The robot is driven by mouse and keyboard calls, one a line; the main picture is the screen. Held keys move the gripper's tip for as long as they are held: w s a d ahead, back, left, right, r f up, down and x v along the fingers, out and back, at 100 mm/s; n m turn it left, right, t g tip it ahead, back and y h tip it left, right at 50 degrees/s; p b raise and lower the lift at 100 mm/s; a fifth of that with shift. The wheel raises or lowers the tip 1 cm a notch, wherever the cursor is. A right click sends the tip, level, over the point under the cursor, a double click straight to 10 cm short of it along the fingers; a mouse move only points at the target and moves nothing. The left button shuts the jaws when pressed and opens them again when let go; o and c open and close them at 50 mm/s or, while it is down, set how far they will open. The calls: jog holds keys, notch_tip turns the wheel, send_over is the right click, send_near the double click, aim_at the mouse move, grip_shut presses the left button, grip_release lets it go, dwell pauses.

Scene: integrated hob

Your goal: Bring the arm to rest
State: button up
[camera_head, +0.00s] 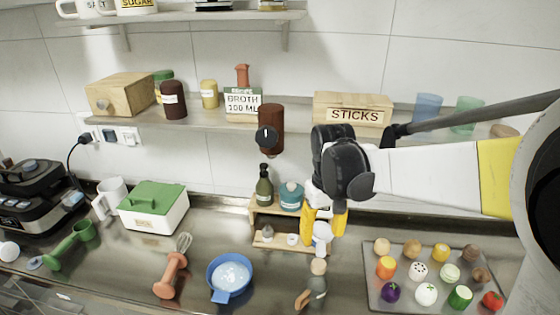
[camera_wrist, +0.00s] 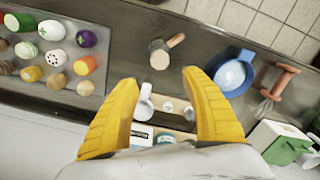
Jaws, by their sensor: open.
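My arm reaches in from the right edge of the head view, its white and yellow link running left to a black wrist joint. My gripper (camera_head: 323,234) hangs below that joint, its two yellow fingers pointing down over the counter, in front of the small wooden rack (camera_head: 262,240). In the wrist view the yellow fingers of my gripper (camera_wrist: 160,82) stand wide apart. No object is held between them. A white-handled thing (camera_wrist: 144,101) shows in the gap, beyond the fingers. I cannot tell how high the fingertips are above the counter.
A wooden-headed tool (camera_head: 317,285), a blue pan (camera_head: 213,270) and a whisk (camera_head: 172,275) lie on the counter. A tray (camera_head: 375,303) of vegetables is at right. The shelf (camera_head: 205,120) with jars and the sticks box (camera_head: 353,109) is close behind my wrist.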

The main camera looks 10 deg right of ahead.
jog(key=s+r+m+t, duration=0.1)
jog(key=s+r+t, duration=0.1)
jog(key=s, duration=0.4)
jog(key=s+r+t, duration=0.3)
jog(key=s+t, duration=0.2)
jog(key=s, duration=0.2)
jog(key=shift+s+m, duration=0.15)
jog(key=shift+m, duration=0.25)
